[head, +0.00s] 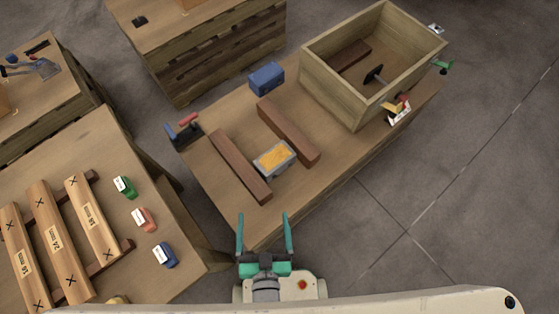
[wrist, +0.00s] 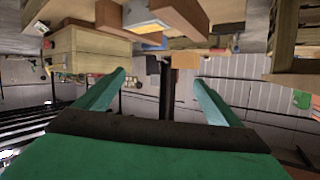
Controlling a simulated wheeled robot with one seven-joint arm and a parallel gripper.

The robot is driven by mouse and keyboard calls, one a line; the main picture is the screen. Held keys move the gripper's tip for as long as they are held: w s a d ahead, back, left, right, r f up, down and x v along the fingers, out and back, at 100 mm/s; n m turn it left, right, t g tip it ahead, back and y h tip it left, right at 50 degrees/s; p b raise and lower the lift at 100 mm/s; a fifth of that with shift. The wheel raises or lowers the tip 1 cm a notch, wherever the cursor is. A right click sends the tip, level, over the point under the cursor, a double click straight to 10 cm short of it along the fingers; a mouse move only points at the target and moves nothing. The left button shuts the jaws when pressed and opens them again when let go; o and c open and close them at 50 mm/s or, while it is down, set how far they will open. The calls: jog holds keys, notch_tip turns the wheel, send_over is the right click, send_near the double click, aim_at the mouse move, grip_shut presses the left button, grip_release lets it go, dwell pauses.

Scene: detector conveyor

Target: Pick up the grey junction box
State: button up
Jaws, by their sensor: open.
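The grey junction box (head: 261,169), with a yellow-orange top, sits on the wooden table between two brown bars (head: 240,167) (head: 288,132). My gripper (head: 263,216) is open and empty at the table's near edge, below the junction box in the head view and apart from it. In the wrist view, my green fingers (wrist: 159,78) are spread with nothing between them. The junction box (wrist: 138,13) shows at the top of that view, partly cut off, between the bars.
An open wooden crate (head: 335,92) stands on the table's far right, with a brown block and a dark item inside. A blue box (head: 266,78) stands at the back edge. Red and blue handled items (head: 183,130) sit at the left corner. The left table (head: 110,137) holds planks and small coloured blocks.

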jog(key=w+a+f+m+h, duration=0.1)
jog(key=w+a+f, duration=0.1)
jog(key=w, duration=0.5)
jog(key=w+a+f+m+g, duration=0.1)
jog(key=w+a+f, duration=0.1)
jog(key=w+f, duration=0.3)
jog(key=w+a+f+m+h, duration=0.1)
jog(key=w+f, duration=0.3)
jog(key=w, duration=0.5)
jog(key=shift+w+a+f+g+h, duration=0.15)
jog(key=shift+a+g+h, duration=0.2)
jog(key=shift+a, duration=0.2)
jog(key=w+d+m+h, duration=0.1)
jog(key=w+m+h, duration=0.1)
jog(key=w, duration=0.4)
jog(key=m+g+h, duration=0.5)
jog(key=h, duration=0.2)
send_near(274, 158)
jog(key=shift+s+d, duration=0.1)
jog(key=shift+s, duration=0.1)
jog(key=shift+d, duration=0.2)
jog(key=shift+w+x, duration=0.2)
jog(key=shift+x, duration=4.9)
jog(key=shift+a, duration=0.2)
